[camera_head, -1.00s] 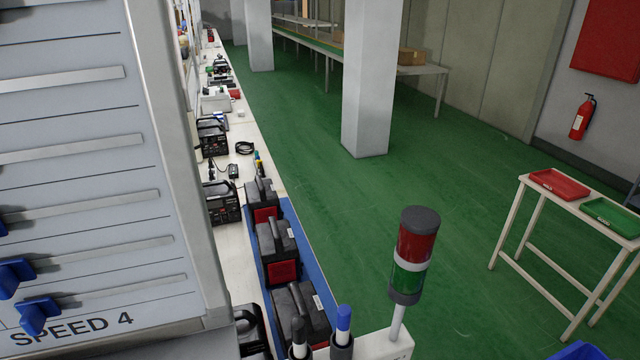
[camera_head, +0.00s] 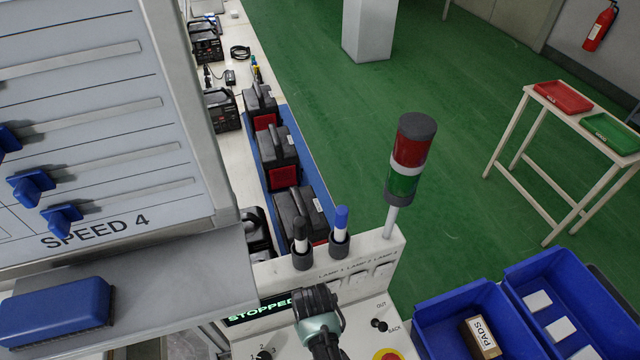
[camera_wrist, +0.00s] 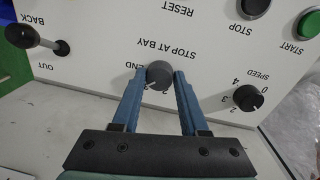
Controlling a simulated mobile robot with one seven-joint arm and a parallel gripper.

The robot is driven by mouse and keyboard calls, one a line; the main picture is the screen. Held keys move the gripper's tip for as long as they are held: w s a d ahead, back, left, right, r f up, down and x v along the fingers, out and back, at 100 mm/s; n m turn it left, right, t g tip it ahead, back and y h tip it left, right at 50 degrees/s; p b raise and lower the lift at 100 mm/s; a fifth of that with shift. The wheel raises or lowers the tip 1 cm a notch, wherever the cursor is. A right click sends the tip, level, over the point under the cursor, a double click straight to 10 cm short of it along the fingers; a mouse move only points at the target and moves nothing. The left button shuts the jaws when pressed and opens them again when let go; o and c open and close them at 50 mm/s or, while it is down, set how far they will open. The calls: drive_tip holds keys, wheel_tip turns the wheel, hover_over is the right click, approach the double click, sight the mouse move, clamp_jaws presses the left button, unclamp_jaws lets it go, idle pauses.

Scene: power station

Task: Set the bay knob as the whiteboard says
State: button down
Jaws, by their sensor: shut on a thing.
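The bay knob (camera_wrist: 159,74) is a small dark round knob under the upside-down words STOP AT BAY in the wrist view. My gripper (camera_wrist: 158,82) is shut on it, one blue finger on each side. END and a 2 are legible around it; the fingers cover other marks, and I cannot tell its setting surely. In the head view my gripper's end (camera_head: 320,318) is over the control panel (camera_head: 285,290), and the knob is hidden. The whiteboard (camera_head: 90,150) at the left reads SPEED 4 in its visible part; the rest is cut off.
The speed knob (camera_wrist: 248,97) is right of my gripper; a black lever (camera_wrist: 22,37) is left. Green START (camera_wrist: 309,24) and dark STOP (camera_wrist: 256,7) buttons lie beyond. A signal tower (camera_head: 408,165) rises from the panel. Blue bins (camera_head: 455,310) stand at the right.

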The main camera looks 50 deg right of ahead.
drive_tip(key=n+p, duration=0.1)
drive_tip(key=n, duration=1)
drive_tip(key=shift+d+n+t+p, duration=0.1)
drive_tip(key=shift+n+t+p, duration=0.2)
drive_tip(key=shift+n+p, duration=0.1)
drive_tip(key=shift+n, duration=1.7)
drive_tip(key=shift+c, duration=2.2)
unclamp_jaws()
wheel_tip(320, 180, up, 13)
drive_tip(key=b, duration=0.1)
drive_tip(key=shift+s+a, duration=0.2)
drive_tip(key=shift+s, duration=0.15)
